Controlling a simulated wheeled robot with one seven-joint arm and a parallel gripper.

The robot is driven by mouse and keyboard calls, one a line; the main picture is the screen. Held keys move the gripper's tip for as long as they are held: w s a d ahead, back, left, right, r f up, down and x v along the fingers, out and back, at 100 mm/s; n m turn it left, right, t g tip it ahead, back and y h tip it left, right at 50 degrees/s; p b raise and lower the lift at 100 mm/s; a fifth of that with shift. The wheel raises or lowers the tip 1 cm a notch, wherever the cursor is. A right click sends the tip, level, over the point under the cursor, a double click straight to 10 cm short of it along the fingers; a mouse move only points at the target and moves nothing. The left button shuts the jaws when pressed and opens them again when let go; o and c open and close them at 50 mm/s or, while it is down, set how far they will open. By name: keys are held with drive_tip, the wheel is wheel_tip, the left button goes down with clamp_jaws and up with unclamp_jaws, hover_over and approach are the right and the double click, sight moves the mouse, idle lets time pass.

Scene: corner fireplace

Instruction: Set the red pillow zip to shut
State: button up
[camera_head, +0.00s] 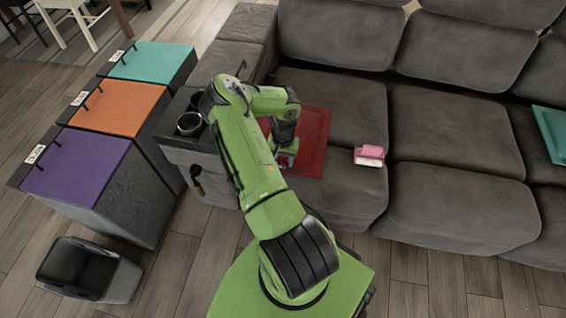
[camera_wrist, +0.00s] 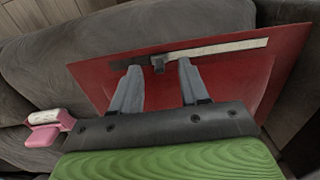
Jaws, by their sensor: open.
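The red pillow (camera_head: 314,130) lies flat on the left seat of the grey sofa, partly hidden by my arm. In the wrist view the red pillow (camera_wrist: 236,72) fills the middle. A zip strip (camera_wrist: 225,48) runs across it, dark on the left and pale on the right. A small dark zip pull (camera_wrist: 158,66) sits where the two shades meet. My gripper (camera_wrist: 159,72) is open, with one finger on each side of the pull. I cannot tell whether either finger touches it. In the head view my gripper (camera_head: 287,156) is over the pillow's near left part.
A pink and white object (camera_head: 369,155) lies on the sofa, right of the pillow. Dark cup holders (camera_head: 189,124) are in the left armrest. Purple, orange and teal lidded bins (camera_head: 76,174) and an open grey bin (camera_head: 90,268) stand left. A teal item (camera_head: 552,130) lies far right.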

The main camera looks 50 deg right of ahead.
drive_tip(key=shift+f, duration=0.35)
drive_tip(key=shift+c, duration=0.2)
clamp_jaws()
